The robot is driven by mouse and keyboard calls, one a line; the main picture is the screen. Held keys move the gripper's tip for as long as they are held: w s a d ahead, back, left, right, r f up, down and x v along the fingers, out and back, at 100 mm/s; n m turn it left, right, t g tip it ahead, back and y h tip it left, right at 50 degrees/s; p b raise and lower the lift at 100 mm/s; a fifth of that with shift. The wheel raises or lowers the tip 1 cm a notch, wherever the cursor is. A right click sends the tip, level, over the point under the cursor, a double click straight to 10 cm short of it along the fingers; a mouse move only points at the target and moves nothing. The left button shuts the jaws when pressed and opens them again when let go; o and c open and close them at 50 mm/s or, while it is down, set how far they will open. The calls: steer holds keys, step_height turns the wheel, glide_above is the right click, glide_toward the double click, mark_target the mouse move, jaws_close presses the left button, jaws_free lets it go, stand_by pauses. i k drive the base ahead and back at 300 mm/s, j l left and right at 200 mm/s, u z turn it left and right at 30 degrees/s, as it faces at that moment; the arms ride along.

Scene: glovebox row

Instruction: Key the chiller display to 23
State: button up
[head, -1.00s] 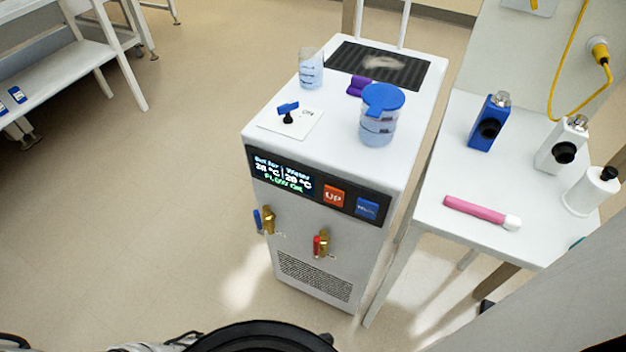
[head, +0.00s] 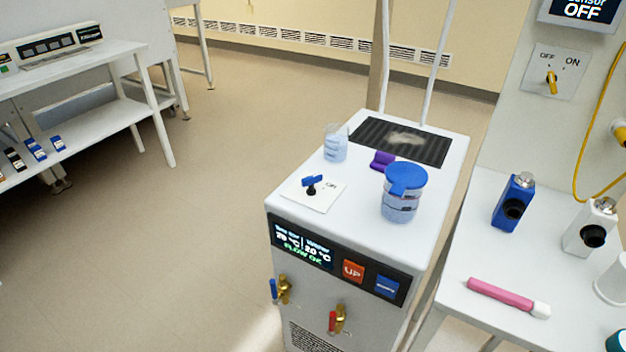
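The white chiller (head: 436,215) stands in the middle of the head view. Its front panel carries a dark display (head: 302,246) with two temperature readings, which look like 28 °C and 20 °C, and green text "FLOW OK". Right of the display are an orange UP button (head: 353,271) and a blue button (head: 387,286), whose label is too blurred to read. Below are a blue-handled brass valve (head: 283,289) and a red-handled one (head: 338,320). My gripper is not in view.
On the chiller top are a blue-handled switch on a white plate (head: 322,199), a small beaker (head: 336,147), a purple object (head: 382,160) and a blue-lidded jar (head: 402,203). A side table (head: 470,312) with bottles and a pink tube (head: 500,295) stands close right. Open floor lies left.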

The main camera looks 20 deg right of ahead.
mark_target(355, 273)
steer(key=z, duration=0.75)
steer(key=k+l, duration=0.05)
